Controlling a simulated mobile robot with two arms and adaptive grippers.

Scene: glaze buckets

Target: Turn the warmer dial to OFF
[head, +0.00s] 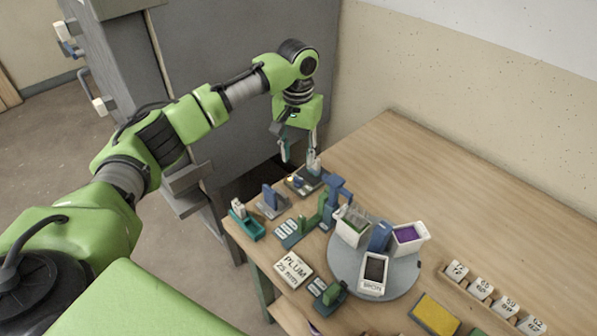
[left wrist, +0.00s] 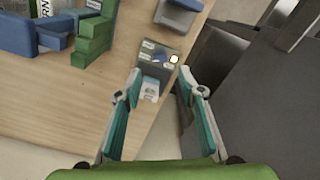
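The warmer is probably the small dark box (head: 303,181) at the table's far left corner, with pale labels and a small bright yellow-white spot. It also shows in the left wrist view (left wrist: 152,68), where the bright round spot (left wrist: 174,59) looks like a dial or lamp; I cannot read its setting. A white and blue piece (left wrist: 149,88) stands at the box's near end. My left gripper (head: 299,152) is open and empty above that end, fingers pointing down. In the left wrist view its fingertips (left wrist: 160,84) are on either side of the white and blue piece, apart from it. My right gripper is out of view.
A round grey turntable (head: 342,262) holds several white buckets. Blue and green stands (head: 297,229) with labels are close to the warmer. A PLUM card (head: 292,267) lies at the front edge. A grey cabinet (head: 225,70) stands behind. The table's back (head: 400,150) is clear.

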